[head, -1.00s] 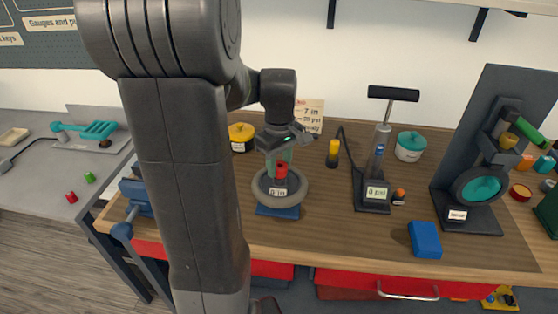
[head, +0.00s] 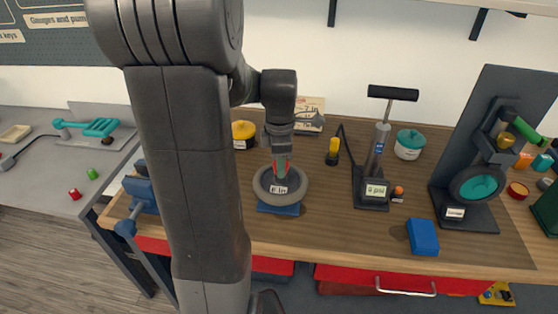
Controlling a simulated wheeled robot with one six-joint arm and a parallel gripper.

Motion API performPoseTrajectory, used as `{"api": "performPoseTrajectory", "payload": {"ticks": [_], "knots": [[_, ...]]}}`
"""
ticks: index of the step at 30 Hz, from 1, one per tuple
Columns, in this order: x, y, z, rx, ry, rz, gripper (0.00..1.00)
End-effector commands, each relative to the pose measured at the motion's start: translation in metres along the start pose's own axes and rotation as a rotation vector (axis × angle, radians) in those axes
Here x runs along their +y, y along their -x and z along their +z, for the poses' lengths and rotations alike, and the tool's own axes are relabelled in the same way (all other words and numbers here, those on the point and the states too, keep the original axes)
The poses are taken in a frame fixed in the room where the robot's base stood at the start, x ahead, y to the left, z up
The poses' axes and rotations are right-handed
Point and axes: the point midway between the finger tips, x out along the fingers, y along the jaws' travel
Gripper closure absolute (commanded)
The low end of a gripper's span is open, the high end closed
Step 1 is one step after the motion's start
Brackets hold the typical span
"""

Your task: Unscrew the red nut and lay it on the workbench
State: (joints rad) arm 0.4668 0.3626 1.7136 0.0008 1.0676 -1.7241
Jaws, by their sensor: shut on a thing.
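My gripper (head: 281,168) points straight down over the centre of a grey ring-shaped tyre (head: 261,190) on a blue base (head: 278,209). It is shut on the red nut (head: 288,165), of which only a thin red strip shows between the fingers. The fingers hide the rest of the nut and whatever is beneath it. A small label reading in inches sits on the front of the tyre. The workbench (head: 330,230) is a brown wooden top under the tyre stand.
A floor pump (head: 376,160) with a gauge stands right of the tyre. A yellow pot (head: 243,131), a yellow-capped bottle (head: 333,152) and a teal-lidded pot (head: 409,145) stand behind. A blue block (head: 422,238) lies front right. A blue vise (head: 138,193) is at the left edge. Bench between tyre and block is clear.

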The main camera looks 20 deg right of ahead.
Motion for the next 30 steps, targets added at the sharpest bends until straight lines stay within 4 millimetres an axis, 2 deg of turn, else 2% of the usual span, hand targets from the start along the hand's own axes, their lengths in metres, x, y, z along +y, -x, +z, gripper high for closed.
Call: {"api": "performPoseTrajectory", "payload": {"ticks": [4, 5, 8, 16, 20, 23, 30], "knots": [[0.002, 0.001, 0.003, -0.007, -0.001, 0.008, 0.85], [0.002, 0.001, 0.003, -0.006, -0.002, 0.008, 0.57], [0.002, 0.001, 0.002, -0.005, -0.002, 0.007, 0.38], [0.001, 0.001, 0.001, -0.003, -0.003, 0.004, 0.38], [0.002, 0.008, 0.001, -0.003, -0.003, 0.005, 0.38], [0.002, 0.023, 0.001, -0.003, -0.004, 0.008, 0.38], [0.002, 0.078, 0.001, -0.004, -0.004, 0.010, 0.38]]}}
